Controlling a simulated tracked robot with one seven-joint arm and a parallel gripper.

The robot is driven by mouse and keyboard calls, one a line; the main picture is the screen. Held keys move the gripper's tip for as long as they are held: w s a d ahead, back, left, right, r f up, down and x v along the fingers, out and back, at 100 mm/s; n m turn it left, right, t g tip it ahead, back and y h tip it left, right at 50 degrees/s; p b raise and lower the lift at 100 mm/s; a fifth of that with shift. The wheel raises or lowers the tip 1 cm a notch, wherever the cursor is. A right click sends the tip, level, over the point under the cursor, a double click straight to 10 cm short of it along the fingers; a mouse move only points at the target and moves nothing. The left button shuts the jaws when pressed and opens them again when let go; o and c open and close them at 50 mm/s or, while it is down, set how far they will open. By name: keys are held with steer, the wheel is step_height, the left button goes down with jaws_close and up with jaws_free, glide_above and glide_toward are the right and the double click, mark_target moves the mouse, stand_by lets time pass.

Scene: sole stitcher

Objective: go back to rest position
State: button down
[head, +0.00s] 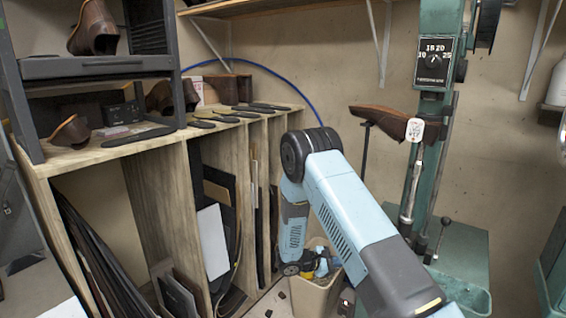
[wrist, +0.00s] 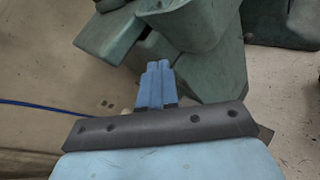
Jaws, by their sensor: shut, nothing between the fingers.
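My arm reaches from the lower right of the head view up to its elbow and then bends down toward a bin. Green machine parts (wrist: 190,25) fill the space beyond the fingertips. The green sole stitcher (head: 432,120) stands to the right of my arm in the head view, with a brown shoe (head: 382,122) on it.
A wooden shelf unit (head: 165,165) stands on the left with soles and shoes on top and boards in its slots. A beige bin (head: 312,292) with tools sits below my arm. A blue cable (head: 258,68) arcs along the wall. Open wall shows between shelf and stitcher.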

steer(key=s+d+r+m+g+y, duration=0.1)
steer(key=s+d+r+m+y, duration=0.2)
steer(key=r, duration=0.6)
steer(key=s+d+r+m+g+y, duration=0.1)
steer(key=s+r+m+g, duration=0.15)
steer(key=s+r, duration=0.45)
steer(key=s+d+r+m+g+y, duration=0.15)
steer(key=r+m, duration=0.25)
steer(key=r, duration=0.8)
steer(key=s+a+r+m+t+y, duration=0.1)
steer(key=s+r+m+t+y, duration=0.1)
steer(key=s+r, duration=0.3)
steer(key=s+a+r+m+t+y, duration=0.1)
steer(key=s+r+y, duration=0.3)
steer(key=s, duration=0.7)
steer(key=s+a+r+m+t+y, duration=0.1)
steer(key=s+r+m+t+y, duration=0.2)
steer(key=s+r, duration=0.3)
steer(key=s+t, duration=0.1)
steer(key=s, duration=0.2)
steer(key=shift+r, duration=0.15)
